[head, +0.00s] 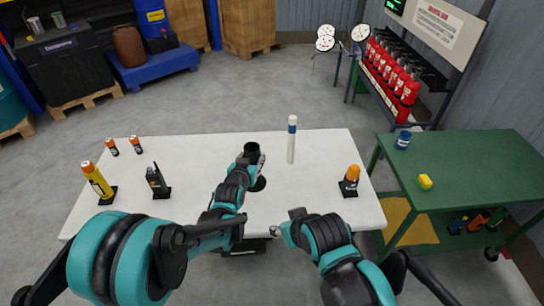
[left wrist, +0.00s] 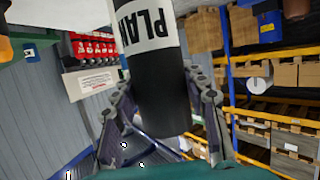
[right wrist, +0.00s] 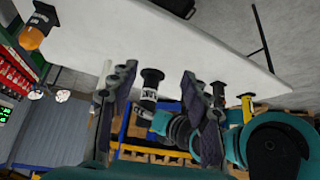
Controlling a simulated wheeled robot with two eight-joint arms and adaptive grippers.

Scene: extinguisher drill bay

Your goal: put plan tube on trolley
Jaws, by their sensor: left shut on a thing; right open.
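The plan tube is black with a white label reading "PLAN" in the left wrist view (left wrist: 160,95). Its dark top shows in the head view (head: 252,148), over the middle of the white table. My left gripper (head: 250,162) is shut around the tube, which looks upright; its lower part is mostly hidden by my arm in the head view. The green trolley (head: 480,165) stands right of the table. My right gripper (right wrist: 155,95) is open and empty near the table's front edge; the tube shows farther off between its fingers.
On the table (head: 325,165) stand a white tube with a blue band (head: 291,142), an orange beacon (head: 350,180), a radio (head: 157,181) and a yellow flashlight (head: 97,180).

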